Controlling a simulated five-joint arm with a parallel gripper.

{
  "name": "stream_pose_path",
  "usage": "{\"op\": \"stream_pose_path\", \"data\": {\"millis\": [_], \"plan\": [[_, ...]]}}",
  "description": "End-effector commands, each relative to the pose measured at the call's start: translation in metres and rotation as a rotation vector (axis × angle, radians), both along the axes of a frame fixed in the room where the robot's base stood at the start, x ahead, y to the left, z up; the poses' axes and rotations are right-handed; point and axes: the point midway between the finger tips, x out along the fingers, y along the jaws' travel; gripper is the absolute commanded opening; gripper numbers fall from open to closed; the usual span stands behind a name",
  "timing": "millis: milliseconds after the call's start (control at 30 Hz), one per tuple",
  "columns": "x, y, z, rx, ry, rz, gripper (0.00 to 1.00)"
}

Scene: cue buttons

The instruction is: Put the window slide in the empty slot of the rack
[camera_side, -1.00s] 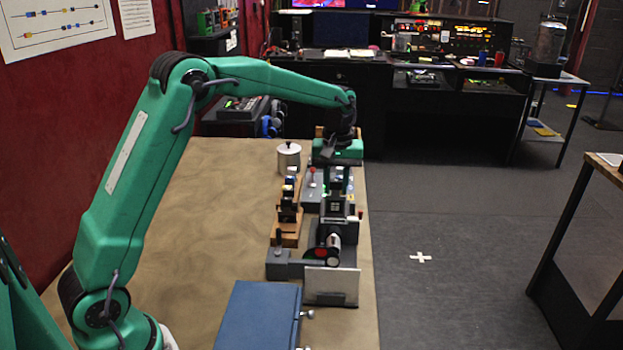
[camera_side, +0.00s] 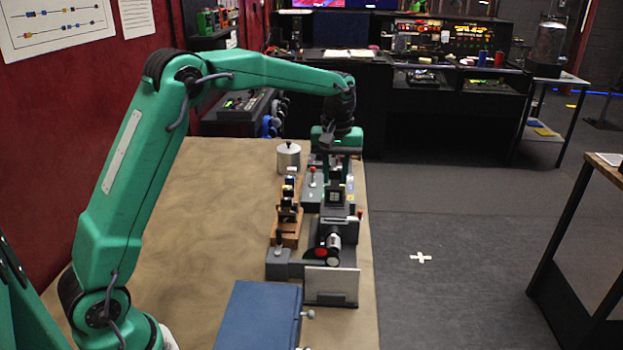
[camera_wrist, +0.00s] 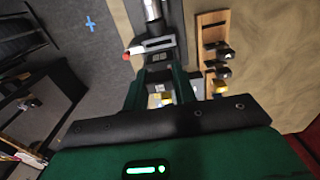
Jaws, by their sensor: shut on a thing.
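My gripper (camera_side: 335,183) points down over the grey bench device at the right side of the table. It is shut on a small dark square plate with a pale window mark, which looks like the window slide (camera_side: 334,199). The slide is upright, just above or in the device; I cannot tell whether they touch. In the wrist view my gripper's green fingers (camera_wrist: 166,84) flank a pale patch, and the slide is not clear there. The wooden rack (camera_side: 291,240) stands left of the device with several dark pieces in it. It also shows in the wrist view (camera_wrist: 210,19). Its empty slot is hard to make out.
The grey device with a barrel (camera_side: 333,246) has a white screen (camera_side: 331,281) in front. A blue case (camera_side: 257,315) lies at the table's front, a silver pot (camera_side: 288,158) behind the rack. The table left of the rack is clear.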

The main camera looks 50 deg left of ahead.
Motion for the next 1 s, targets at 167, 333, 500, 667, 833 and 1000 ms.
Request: {"op": "stream_pose_path", "data": {"millis": [167,333,500,667,833,1000], "plan": [[-0.01,0.014,-0.004,0.0,0.001,0.003,0.04],[-0.029,0.037,-0.012,-0.001,0.001,0.005,0.04],[-0.054,0.061,-0.022,-0.001,0.001,0.004,0.04],[-0.075,0.077,-0.03,0.0,0.0,0.004,0.04],[-0.087,0.085,-0.035,0.0,0.0,0.002,0.04],[-0.089,0.086,-0.036,0.0,0.0,0.0,0.04]]}}
